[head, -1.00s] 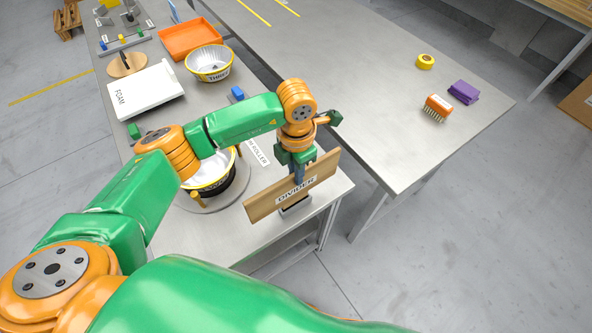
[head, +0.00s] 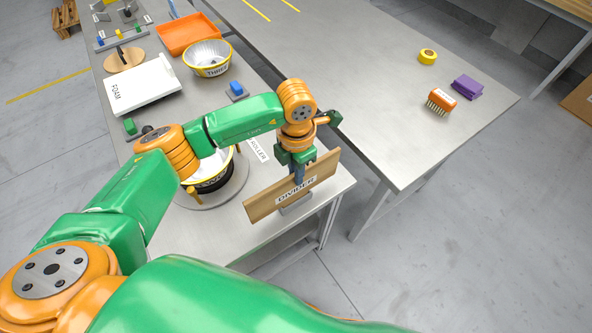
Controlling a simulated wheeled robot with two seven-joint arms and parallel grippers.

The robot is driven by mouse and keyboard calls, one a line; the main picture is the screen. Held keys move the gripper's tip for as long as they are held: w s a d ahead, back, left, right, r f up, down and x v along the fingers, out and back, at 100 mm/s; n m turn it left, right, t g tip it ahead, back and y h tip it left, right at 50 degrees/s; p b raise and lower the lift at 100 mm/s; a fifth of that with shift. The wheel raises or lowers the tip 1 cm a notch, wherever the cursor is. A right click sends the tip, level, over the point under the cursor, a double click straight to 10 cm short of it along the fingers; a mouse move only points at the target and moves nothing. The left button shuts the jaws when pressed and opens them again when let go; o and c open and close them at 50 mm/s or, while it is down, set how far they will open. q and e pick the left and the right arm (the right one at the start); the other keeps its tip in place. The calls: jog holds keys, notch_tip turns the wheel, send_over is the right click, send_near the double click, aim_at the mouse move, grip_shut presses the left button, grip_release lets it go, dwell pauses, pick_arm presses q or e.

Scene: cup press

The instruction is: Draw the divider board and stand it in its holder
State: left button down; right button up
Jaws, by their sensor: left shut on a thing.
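The divider board (head: 265,206) is a long tan panel with a white DIVIDER label, held on its long edge near the front corner of the near table. My left gripper (head: 298,174) is shut on its top edge near the middle. The grey holder (head: 296,208) is a small block on the table, directly below and partly hidden by the board. I cannot tell whether the board's lower edge is inside the holder or just above it. My right gripper is not in view.
A black-and-yellow pot (head: 215,182) stands on a round plate left of the board, partly behind my arm. A THRIFT bowl (head: 208,60), an orange tray (head: 186,34) and a white FOAM box (head: 143,86) lie farther back. The table on the right (head: 400,130) is mostly clear.

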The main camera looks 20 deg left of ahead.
pick_arm(q)
jog(key=shift+f+b, duration=0.5)
jog(key=shift+f, duration=0.05)
jog(key=c, duration=0.8)
grip_release()
jog(key=shift+r, duration=0.1)
notch_tip(320, 180, up, 7)
jog(key=shift+r+b, duration=0.1)
jog(key=shift+b, duration=0.7)
